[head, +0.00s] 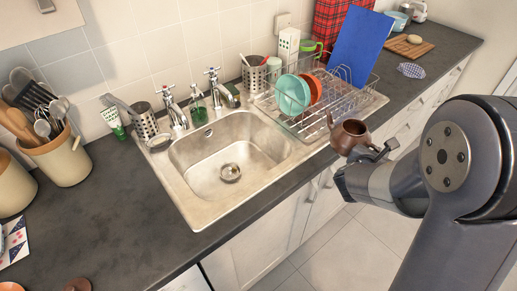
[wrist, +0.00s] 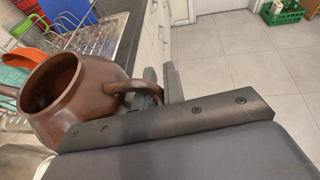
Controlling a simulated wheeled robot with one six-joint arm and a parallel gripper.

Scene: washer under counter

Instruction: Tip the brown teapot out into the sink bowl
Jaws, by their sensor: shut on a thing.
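The brown teapot (head: 350,135) is held in the air in front of the counter's front edge, near the drying rack's right end. Its spout points up and left toward the rack. My gripper (head: 378,155) is shut on its handle. In the wrist view the teapot (wrist: 75,95) shows its round open mouth without a lid, and the handle (wrist: 135,88) sits at the jaws (wrist: 150,90). Whether anything is inside cannot be seen. The steel sink bowl (head: 215,165) lies to the left of the teapot, with a drain in its floor. It looks empty.
A wire drying rack (head: 335,100) with a turquoise plate (head: 293,95), an orange plate and a blue board (head: 355,48) stands right of the bowl. Two taps (head: 172,105) rise behind the bowl. Utensil pots (head: 55,155) stand at left. The floor (head: 340,245) before the cabinets is clear.

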